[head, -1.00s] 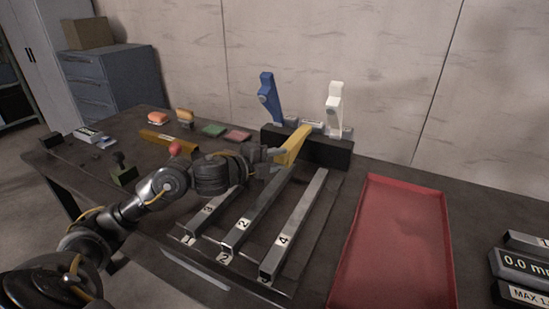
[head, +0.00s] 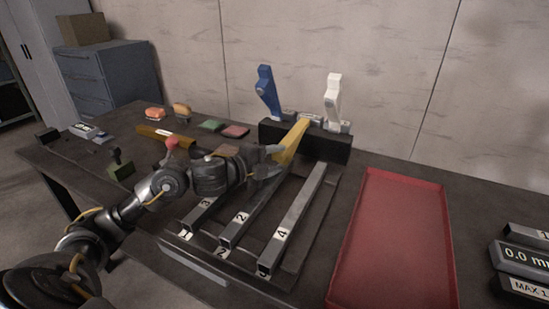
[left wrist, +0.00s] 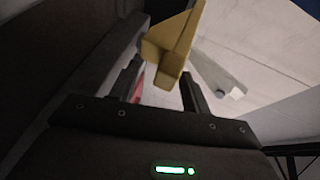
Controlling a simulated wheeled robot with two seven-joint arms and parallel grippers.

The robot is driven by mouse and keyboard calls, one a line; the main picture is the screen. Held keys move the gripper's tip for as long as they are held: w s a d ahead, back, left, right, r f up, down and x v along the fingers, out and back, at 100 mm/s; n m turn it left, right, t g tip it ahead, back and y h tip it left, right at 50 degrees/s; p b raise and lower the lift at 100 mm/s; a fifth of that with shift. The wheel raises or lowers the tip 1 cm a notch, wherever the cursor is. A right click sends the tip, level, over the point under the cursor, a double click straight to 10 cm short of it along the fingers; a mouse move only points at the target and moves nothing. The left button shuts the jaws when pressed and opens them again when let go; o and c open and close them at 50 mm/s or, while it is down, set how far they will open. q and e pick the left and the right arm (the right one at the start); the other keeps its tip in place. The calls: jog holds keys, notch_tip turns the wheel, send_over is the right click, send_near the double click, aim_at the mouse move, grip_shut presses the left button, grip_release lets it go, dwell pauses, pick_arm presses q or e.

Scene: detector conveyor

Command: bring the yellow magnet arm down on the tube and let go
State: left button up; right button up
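The yellow magnet arm (head: 291,145) slants forward and down from the black block, over the far end of the tube marked 2 (head: 250,216). Whether it touches the tube is hidden by my gripper. My left gripper (head: 277,160) is at the arm's low end. In the left wrist view its two fingers (left wrist: 163,80) stand apart, and the yellow arm's end (left wrist: 168,55) shows between and beyond their tips. A gap shows beside the left finger, so the gripper looks open. My right gripper is in neither view.
A blue arm (head: 267,95) and a white arm (head: 333,100) stand upright on the black block (head: 325,148). Tubes marked 3 (head: 208,205) and 4 (head: 297,215) lie either side.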

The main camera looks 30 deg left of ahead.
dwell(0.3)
pick_arm(q)
jog(key=shift+s+a+r, duration=0.1)
jog(key=shift+s, duration=0.05)
jog(key=v, duration=0.8)
jog(key=shift+s+a+b, duration=0.1)
jog(key=shift+s+b, duration=0.2)
jog(key=shift+b, duration=0.05)
jog(key=shift+s+a, duration=0.2)
jog(key=shift+s, duration=0.35)
jog(key=shift+s+r, duration=0.2)
jog(key=shift+s, duration=0.05)
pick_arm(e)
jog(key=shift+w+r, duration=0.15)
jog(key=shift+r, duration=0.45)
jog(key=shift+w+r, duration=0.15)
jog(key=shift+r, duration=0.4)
